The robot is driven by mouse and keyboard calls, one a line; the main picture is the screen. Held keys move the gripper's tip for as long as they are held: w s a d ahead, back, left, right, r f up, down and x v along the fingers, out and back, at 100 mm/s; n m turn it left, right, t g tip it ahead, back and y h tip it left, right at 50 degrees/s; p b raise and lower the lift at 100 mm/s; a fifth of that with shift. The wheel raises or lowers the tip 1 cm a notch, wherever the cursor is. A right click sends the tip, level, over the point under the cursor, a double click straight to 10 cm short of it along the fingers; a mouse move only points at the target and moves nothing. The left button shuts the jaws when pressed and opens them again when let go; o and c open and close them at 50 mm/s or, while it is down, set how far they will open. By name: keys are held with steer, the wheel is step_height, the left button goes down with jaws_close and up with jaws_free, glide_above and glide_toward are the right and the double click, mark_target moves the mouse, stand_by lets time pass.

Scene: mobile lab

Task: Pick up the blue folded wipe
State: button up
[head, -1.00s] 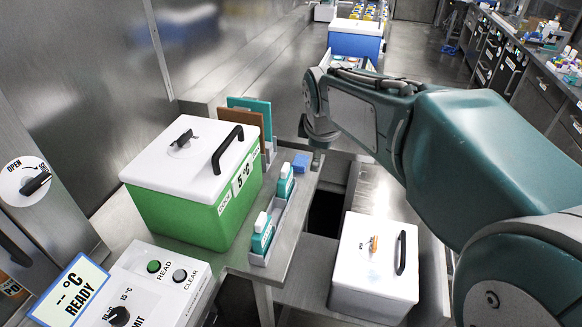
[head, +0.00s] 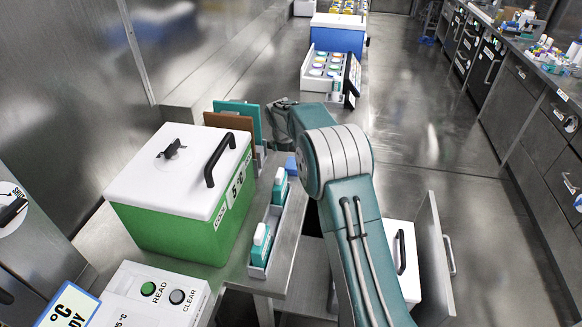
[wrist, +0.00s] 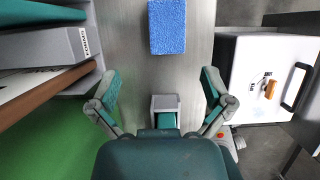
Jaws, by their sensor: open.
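The blue folded wipe (wrist: 167,27) lies flat on the steel bench at the top middle of the wrist view. In the head view a small part of the wipe (head: 291,166) shows, partly hidden by my arm. My gripper (wrist: 160,88) is open and empty. Its two fingers stand wide apart, and the wipe lies ahead of them, between their lines and apart from both. In the head view my arm covers most of the gripper.
A green cooler (head: 170,222) with white lid stands left of the wipe. Upright folders (head: 240,116) stand behind it. A rack with bottles (head: 272,232) is nearer on the bench. A white-lidded box (wrist: 265,78) is at right. Bare steel surrounds the wipe.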

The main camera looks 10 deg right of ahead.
mark_target(292, 163)
steer(key=x, duration=0.2)
steer(key=d+x, duration=0.1)
steer(key=x, duration=0.2)
steer(key=shift+s+r, duration=0.1)
steer(key=x, duration=0.5)
steer(key=shift+s+a, duration=0.1)
steer(key=shift+a, duration=0.1)
steer(key=shift+d, duration=0.15)
steer(key=c, duration=0.9)
